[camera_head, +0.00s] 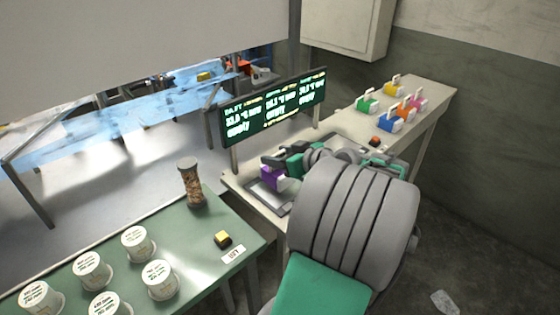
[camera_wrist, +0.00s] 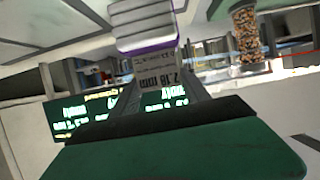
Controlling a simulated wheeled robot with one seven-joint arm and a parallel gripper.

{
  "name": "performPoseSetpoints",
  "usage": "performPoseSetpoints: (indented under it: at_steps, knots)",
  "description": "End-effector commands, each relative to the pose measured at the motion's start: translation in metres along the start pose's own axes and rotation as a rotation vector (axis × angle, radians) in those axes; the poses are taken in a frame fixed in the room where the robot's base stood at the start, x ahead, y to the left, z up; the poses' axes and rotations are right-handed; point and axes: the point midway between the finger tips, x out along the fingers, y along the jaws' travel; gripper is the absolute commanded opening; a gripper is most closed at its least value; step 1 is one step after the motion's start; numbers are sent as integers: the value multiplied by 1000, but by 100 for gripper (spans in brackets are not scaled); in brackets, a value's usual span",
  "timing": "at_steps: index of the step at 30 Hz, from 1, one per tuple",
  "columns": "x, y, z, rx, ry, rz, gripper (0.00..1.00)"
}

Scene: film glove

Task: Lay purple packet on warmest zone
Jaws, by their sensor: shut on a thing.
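The purple packet (camera_head: 271,179) is at my gripper (camera_head: 275,165), below the display board. My gripper is shut on the packet by its upper part. In the wrist view the packet (camera_wrist: 146,47) shows a pale ribbed part, a purple edge and a printed label. A grey plate (camera_head: 262,199) lies on the bench under the packet; I cannot tell whether they touch. The display board (camera_head: 270,105) shows three columns of green text with °C readings, each marked empty. The digits are too small to compare surely. My arm hides the zones farther right.
A green table (camera_head: 205,262) in front holds several white tubs (camera_head: 92,270), a jar of brown pieces (camera_head: 190,183) and a yellow-black block (camera_head: 222,239). Several coloured packets (camera_head: 390,121) with handles stand on the far bench. The display's posts stand close behind my gripper.

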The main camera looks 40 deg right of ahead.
Motion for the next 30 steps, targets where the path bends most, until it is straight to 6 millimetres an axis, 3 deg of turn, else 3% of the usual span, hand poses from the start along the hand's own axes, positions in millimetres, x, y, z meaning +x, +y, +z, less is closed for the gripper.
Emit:
performPoseSetpoints:
  at_steps: [3,15,16,23,30]
  knots:
    - [6,2,18,6,-2,1,0]
    - [9,2,26,2,0,3,0]
    - [8,2,24,3,-1,3,56]
    - [8,2,24,3,-1,3,75]
    - [8,2,23,3,-1,3,76]
